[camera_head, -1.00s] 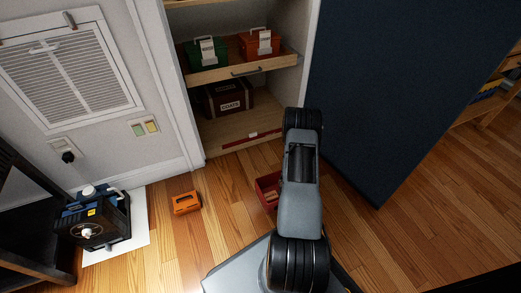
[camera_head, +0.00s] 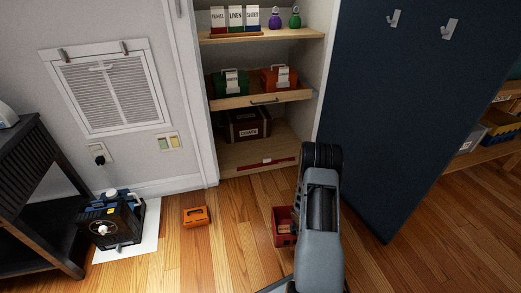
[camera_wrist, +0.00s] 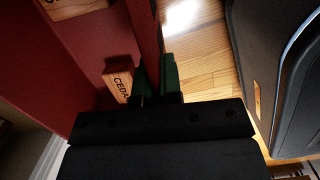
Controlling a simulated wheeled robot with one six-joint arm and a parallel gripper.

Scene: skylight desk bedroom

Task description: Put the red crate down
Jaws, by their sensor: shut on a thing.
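The red crate (camera_head: 281,228) shows in the head view left of my arm, partly hidden by it. It holds pale wooden blocks. In the wrist view the crate's red wall (camera_wrist: 146,30) runs between the green fingertips of my gripper (camera_wrist: 158,78), which is shut on it. A cedar block (camera_wrist: 120,84) lies inside the crate beside the fingers. My arm hides the gripper in the head view. I cannot tell whether the crate's underside touches the floor.
An orange box (camera_head: 196,216) stands on the wooden floor left of the crate, with clear floor between. Behind is an open closet with a low shelf holding a brown coats box (camera_head: 247,124). A dark blue door (camera_head: 400,110) stands at right. A black machine (camera_head: 112,222) is at left.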

